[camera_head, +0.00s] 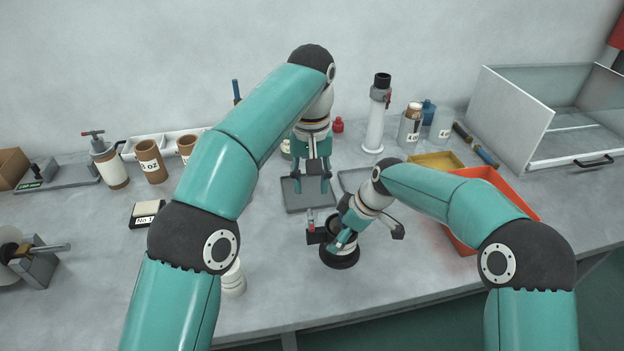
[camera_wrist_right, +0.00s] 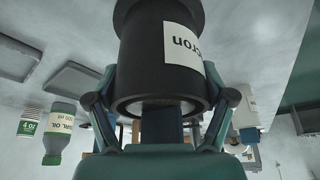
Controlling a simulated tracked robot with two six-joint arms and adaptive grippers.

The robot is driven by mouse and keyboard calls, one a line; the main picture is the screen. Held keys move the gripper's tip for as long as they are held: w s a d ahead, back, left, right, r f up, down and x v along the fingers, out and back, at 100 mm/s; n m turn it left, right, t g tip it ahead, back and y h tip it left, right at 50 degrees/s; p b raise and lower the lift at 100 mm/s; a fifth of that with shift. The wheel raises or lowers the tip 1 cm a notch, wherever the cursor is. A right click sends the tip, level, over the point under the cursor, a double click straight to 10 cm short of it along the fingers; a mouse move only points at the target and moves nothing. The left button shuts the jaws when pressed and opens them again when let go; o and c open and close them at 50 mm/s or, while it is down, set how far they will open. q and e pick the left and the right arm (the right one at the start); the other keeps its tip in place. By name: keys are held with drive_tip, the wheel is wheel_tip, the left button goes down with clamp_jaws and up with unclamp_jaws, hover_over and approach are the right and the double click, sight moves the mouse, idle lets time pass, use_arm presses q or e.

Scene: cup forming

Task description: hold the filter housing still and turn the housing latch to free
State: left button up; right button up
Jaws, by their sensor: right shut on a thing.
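The filter housing (camera_head: 340,259) is a dark upright cylinder on the bench, front centre. In the right wrist view the dark housing (camera_wrist_right: 140,45) fills the top, with a white label ending in "cron". My right gripper (camera_head: 343,238) is shut on it; its fingers show on both sides of the housing in the right wrist view (camera_wrist_right: 160,85). A small dark block with a clear and red piece (camera_head: 311,222) sticks out left of the housing; I cannot tell if it is the latch. My left gripper (camera_head: 312,183) is open and empty, pointing down, behind the housing.
A grey flat tray (camera_head: 296,208) lies below my left gripper. An orange bin (camera_head: 520,196) and a yellow tray (camera_head: 447,155) are at the right. A white pump-like column (camera_head: 375,130) stands behind. White stacked lids (camera_head: 233,284) stand at the front left.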

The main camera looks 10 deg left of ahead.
idle(0.3)
drive_tip(key=o, duration=1.4)
drive_tip(key=shift+o, duration=0.2)
